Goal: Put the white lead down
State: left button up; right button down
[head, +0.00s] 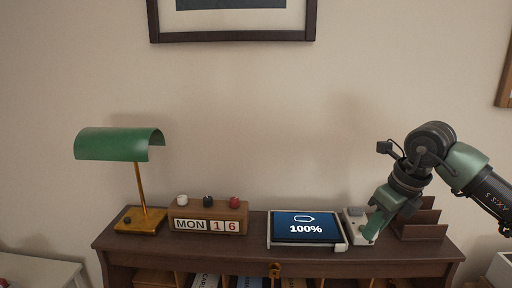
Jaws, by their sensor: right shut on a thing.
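My right gripper (371,230) reaches down from the right to the top of the brown cabinet (195,246). Its green fingers are shut at the right side of a white and grey block (354,221). The white lead is too small, or too hidden by the fingers, to make out clearly. A tablet (306,227) in a white frame stands just left of the block, its screen showing a battery sign and 100%. My left gripper is not in view.
A green-shaded brass lamp (140,215) and a wooden block calendar (207,218) reading MON 16 stand on the left. A dark brown stepped rack (424,230) stands behind and right of my right gripper. A small key or tassel (274,269) shows on the cabinet front.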

jog(key=s+a+f+n+g, duration=0.2)
jog(key=s+n, duration=0.3)
jog(key=n, duration=0.5)
jog(key=s+a+f+n+g+h, duration=0.1)
jog(key=s+a+f+n+g, duration=0.1)
jog(key=s+f+n, duration=0.3)
jog(key=s+a+f+n+g, duration=0.2)
jog(key=s+n, duration=0.4)
jog(key=n, duration=0.8)
jog(key=shift+s+a+f+n+h+b, duration=0.3)
jog(key=shift+a+f+h+b, duration=0.1)
jog(key=shift+a+f, duration=0.3)
